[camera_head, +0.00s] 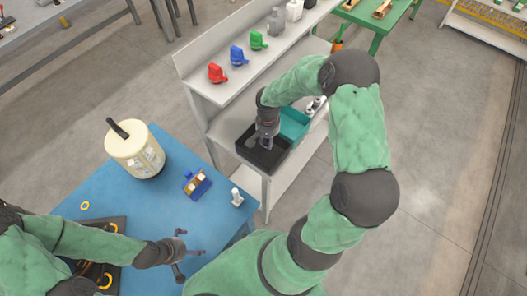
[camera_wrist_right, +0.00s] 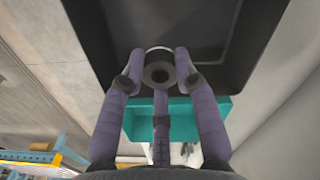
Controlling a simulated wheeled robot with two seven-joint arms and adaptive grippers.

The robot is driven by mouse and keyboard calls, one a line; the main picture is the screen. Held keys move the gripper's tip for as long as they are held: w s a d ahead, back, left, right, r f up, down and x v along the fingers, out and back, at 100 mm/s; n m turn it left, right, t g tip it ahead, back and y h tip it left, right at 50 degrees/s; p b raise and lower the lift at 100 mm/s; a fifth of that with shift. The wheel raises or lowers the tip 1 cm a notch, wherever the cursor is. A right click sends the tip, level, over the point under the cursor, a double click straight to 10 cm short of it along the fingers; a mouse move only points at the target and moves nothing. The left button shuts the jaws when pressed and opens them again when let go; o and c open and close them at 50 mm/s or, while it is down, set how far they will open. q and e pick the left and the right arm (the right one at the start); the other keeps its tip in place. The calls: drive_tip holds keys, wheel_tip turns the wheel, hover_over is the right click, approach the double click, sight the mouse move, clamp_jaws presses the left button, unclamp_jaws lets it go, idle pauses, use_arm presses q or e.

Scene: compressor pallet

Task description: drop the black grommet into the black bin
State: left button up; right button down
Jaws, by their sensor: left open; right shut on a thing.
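The black bin (camera_head: 279,160) sits on the lower ledge of the grey shelf unit, beside a teal bin. My right gripper (camera_head: 264,141) reaches down over the black bin. In the right wrist view its three fingers are shut on the black grommet (camera_wrist_right: 159,70), a dark ring with a round hole. There the grommet appears in front of the dark floor of the black bin (camera_wrist_right: 216,50); its height above that floor is hard to judge. In the head view the grommet is hidden by the gripper. My left gripper (camera_head: 190,255) is open and empty over the blue table.
The teal bin (camera_head: 296,125) adjoins the black bin. Red (camera_head: 216,73), blue (camera_head: 238,56) and green (camera_head: 258,40) parts stand on the upper shelf.

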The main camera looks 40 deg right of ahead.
drive_tip(key=c, duration=0.8)
unclamp_jaws()
drive_tip(key=shift+c, duration=0.2)
wheel_tip(320, 180, up, 12)
